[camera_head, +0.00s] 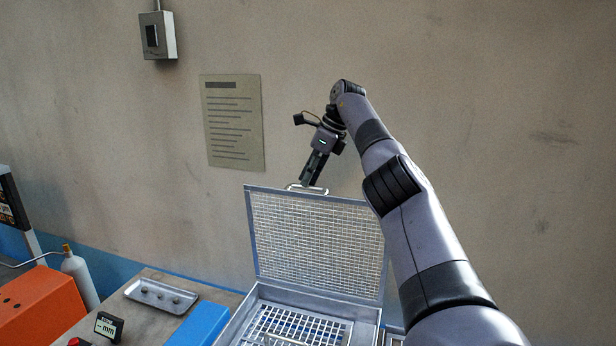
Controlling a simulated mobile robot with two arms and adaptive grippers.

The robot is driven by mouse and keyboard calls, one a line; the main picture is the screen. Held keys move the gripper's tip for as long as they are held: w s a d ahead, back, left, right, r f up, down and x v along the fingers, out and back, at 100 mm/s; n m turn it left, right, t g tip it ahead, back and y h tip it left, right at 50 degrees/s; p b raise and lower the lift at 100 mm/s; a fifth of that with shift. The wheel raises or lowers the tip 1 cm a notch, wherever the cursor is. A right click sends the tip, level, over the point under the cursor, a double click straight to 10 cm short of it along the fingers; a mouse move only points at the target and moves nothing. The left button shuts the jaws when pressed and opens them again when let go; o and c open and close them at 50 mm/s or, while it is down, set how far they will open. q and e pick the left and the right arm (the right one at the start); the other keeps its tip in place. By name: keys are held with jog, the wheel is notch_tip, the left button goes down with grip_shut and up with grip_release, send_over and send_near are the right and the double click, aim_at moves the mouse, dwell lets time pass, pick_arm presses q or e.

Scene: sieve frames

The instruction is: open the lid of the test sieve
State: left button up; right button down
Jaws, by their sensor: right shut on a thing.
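The test sieve (257,309) is a grey metal frame at the bottom middle of the head view, with a grid inside it. Its mesh lid (315,240) stands raised, close to upright, along the frame's back edge. A small metal handle (293,188) sits on the lid's upper edge. My right gripper (309,184) reaches down from above at this handle and is shut on it. The fingertips are small here, and the exact contact is hard to make out. My left gripper is out of view.
A metal tray (135,291) with small dark pieces, a small display (108,326) and a blue block (200,325) lie left of the sieve. An orange box (40,305) and a grey bottle (80,279) stand further left. The wall (480,130) is behind.

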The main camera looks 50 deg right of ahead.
jog(key=shift+s+d+f, duration=0.15)
jog(key=shift+f, duration=0.25)
jog(key=shift+s+d+f, duration=0.1)
jog(key=shift+f, duration=0.3)
jog(key=c, duration=2.1)
grip_release()
jog(key=shift+w, duration=0.15)
jog(key=o, duration=0.3)
jog(key=shift+w+d+f+g, duration=0.3)
jog(key=shift+w+d+f, duration=0.2)
jog(key=shift+w, duration=0.25)
jog(key=shift+o, duration=0.7)
jog(key=shift+w+d, duration=0.1)
jog(key=shift+d, duration=0.05)
jog(key=s+d+r, duration=0.2)
jog(key=s+d, duration=0.1)
jog(key=s, duration=0.3)
jog(key=s+d+r, duration=0.1)
jog(key=s+d, duration=0.2)
jog(key=s, duration=0.3)
jog(key=shift+r, duration=0.4)
jog(key=shift+d, duration=0.15)
